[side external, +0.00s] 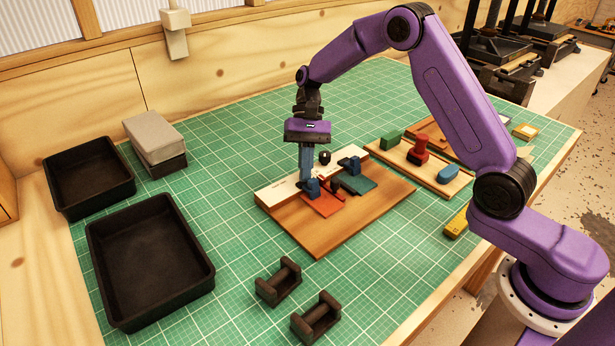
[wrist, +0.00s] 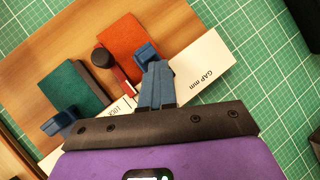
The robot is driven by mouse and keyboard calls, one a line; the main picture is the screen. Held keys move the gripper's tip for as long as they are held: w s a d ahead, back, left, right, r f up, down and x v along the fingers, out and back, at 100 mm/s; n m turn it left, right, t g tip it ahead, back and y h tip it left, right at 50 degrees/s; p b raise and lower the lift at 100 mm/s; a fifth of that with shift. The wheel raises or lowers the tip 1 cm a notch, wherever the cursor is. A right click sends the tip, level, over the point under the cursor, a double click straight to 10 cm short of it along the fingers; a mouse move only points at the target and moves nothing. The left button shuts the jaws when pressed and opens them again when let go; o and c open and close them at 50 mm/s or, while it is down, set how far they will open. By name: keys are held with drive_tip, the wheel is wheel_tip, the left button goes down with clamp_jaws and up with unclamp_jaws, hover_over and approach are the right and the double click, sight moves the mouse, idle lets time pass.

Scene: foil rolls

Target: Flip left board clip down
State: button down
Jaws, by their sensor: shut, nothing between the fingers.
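The wooden board (side external: 350,222) lies on the green mat with a white strip (side external: 277,192) along its far-left edge. The left blue clip (side external: 313,188) is at that strip, by an orange-red plate (side external: 323,207). It also shows in the wrist view (wrist: 147,52). A second blue clip (side external: 350,163) stands by a teal plate (side external: 356,184). My gripper (side external: 305,178) points down with its blue fingers shut and empty, right beside the left clip. In the wrist view the fingertips (wrist: 158,68) overlap the clip's near side; I cannot tell whether they touch it.
A black knob (side external: 325,157) rises between the clips. Another board with a red block (side external: 417,150) and a blue piece (side external: 448,173) lies to the right. Black trays (side external: 147,262) and (side external: 88,178) stand left. Two dark cradles (side external: 279,282) are in front. Open mat surrounds the board.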

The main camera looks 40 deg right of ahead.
sight(313, 178)
drive_tip(key=shift+s+a+f+g, duration=0.15)
drive_tip(key=shift+s+f, duration=0.15)
drive_tip(key=shift+s, duration=0.45)
drive_tip(key=shift+s+a+f+g, duration=0.15)
drive_tip(key=shift+s+f, duration=0.15)
drive_tip(key=shift+s, duration=0.4)
idle(0.9)
drive_tip(key=shift+w, duration=0.1)
drive_tip(key=shift+w+r, duration=0.35)
drive_tip(key=shift+w, duration=0.2)
drive_tip(key=shift+w+r, duration=0.35)
drive_tip(key=shift+w, duration=0.2)
drive_tip(key=shift+w+r, duration=0.1)
drive_tip(key=shift+w+d+r, duration=0.1)
drive_tip(key=shift+w+r, duration=0.2)
drive_tip(key=shift+w, duration=0.5)
drive_tip(key=shift+w+d+r, duration=0.1)
drive_tip(key=shift+w+r, duration=0.15)
drive_tip(key=shift+w, duration=0.6)
drive_tip(key=shift+w+r, duration=0.3)
drive_tip(key=shift+w, duration=0.5)
